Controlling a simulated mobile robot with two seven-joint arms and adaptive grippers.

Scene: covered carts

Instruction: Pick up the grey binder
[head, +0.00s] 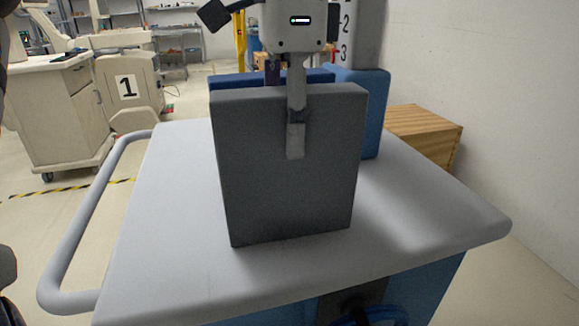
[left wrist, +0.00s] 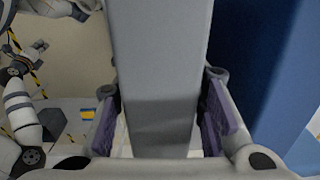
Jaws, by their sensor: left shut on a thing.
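The grey binder (head: 255,170) stands upright near the middle of the cart's light grey top (head: 420,215). Its lower edge appears to be at the cart top, and I cannot see a clear gap under it. My left gripper (head: 288,105) reaches down from above and is shut on the binder's top edge, one finger on the near face and the other behind. In the left wrist view the grey binder (left wrist: 160,70) sits between the purple finger pads (left wrist: 162,125). My right gripper does not show.
A wooden crate (head: 425,130) is beyond the cart. The cart's handle (head: 75,235) is at left. The cart top's front and right are clear.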

